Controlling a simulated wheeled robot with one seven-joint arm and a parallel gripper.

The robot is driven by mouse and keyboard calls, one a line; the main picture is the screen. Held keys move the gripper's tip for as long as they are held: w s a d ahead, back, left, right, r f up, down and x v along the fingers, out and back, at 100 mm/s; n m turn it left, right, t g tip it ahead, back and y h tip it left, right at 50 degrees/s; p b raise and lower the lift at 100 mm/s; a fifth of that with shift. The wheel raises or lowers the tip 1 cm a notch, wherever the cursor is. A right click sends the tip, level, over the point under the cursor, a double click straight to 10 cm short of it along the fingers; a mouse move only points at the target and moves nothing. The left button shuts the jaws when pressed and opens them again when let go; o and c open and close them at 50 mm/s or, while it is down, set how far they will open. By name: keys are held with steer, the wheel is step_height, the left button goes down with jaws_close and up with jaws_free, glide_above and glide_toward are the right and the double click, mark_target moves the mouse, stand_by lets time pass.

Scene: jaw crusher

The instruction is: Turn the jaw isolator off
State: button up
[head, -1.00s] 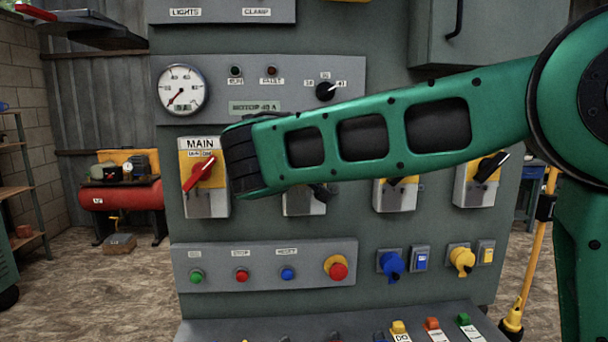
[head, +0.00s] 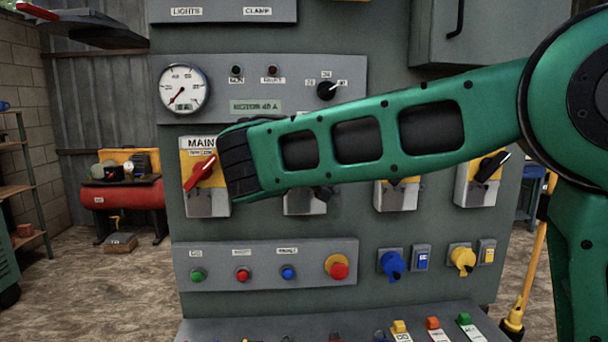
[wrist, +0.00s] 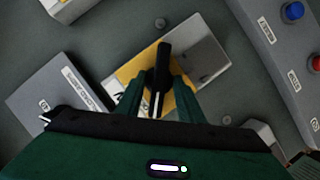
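An isolator with a black handle (wrist: 163,65) on a yellow and grey plate (wrist: 203,58) is in the middle of the wrist view. In the head view it is the second isolator (head: 305,203) from the left, mostly hidden behind my arm. Its name label is not readable, so I cannot confirm it is the jaw isolator. My gripper (wrist: 159,84) is open, with one finger on each side of the handle; gaps seem to show between fingers and handle. In the head view my gripper is hidden behind my arm.
The MAIN isolator (head: 202,172) with a red handle is to the left. Two more isolators are to the right, one with a black handle (head: 490,167). Below is a button panel (head: 265,252) with green, red and blue buttons and a red mushroom button (head: 338,270).

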steer(key=v, duration=1)
steer(key=shift+s, duration=0.3)
